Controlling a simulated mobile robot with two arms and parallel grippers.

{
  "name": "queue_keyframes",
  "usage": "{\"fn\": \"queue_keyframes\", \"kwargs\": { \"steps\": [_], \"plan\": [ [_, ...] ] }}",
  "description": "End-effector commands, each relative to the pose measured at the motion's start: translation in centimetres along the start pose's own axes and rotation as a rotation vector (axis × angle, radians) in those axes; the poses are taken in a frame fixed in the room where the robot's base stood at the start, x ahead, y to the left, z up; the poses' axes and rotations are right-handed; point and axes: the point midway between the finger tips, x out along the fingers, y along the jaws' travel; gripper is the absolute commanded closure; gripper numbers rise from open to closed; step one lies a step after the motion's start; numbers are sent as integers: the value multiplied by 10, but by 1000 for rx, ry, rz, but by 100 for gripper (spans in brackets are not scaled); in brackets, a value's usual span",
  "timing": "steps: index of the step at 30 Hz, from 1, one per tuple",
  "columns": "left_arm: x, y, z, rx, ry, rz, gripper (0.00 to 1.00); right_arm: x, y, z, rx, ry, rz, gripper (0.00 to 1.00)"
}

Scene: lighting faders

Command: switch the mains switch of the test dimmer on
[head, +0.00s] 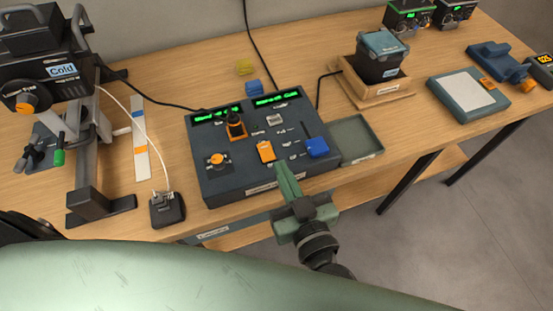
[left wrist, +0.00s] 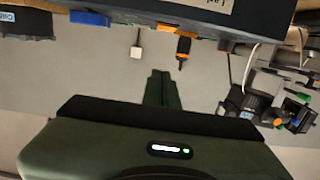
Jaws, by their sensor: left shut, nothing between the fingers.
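The dark dimmer console (head: 225,178) lies on the bench with two lit green displays. Its top carries an orange rocker-like part (head: 265,151), a blue block (head: 317,147), an orange round knob (head: 216,160), a black-and-orange handle (head: 236,127) and a light switch-like part (head: 274,120). I cannot read which one is the mains switch or its position. My left gripper (head: 281,166) is shut and empty, its tips at the console's front edge, just below the orange rocker-like part. Its shut fingers show in the left wrist view (left wrist: 162,76). My right gripper is not in view.
A grey-green tray (head: 362,138) adjoins the console's right side. A black device with a white cable (head: 167,209) and a dark stand (head: 85,170) are to the left. A wooden box with a dark container (head: 380,62) is behind right. The bench's front edge is close to my gripper.

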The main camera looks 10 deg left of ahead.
Motion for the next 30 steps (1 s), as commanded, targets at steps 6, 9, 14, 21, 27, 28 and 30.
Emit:
{"fn": "queue_keyframes", "kwargs": {
  "steps": [6,9,14,21,27,28,30],
  "plan": [
    [42,0,-5,0,8,0,100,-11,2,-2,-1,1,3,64],
    [64,0,-4,1,7,-1,100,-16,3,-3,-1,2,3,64],
    [94,0,-1,3,4,-1,100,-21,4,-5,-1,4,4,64],
    [99,0,32,2,1,2,100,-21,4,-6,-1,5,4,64],
    [100,0,38,-1,1,1,100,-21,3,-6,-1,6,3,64],
    [100,0,39,-1,1,1,100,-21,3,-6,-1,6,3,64],
    [100,0,39,-1,1,1,100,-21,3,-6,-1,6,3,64]
  ]
}}
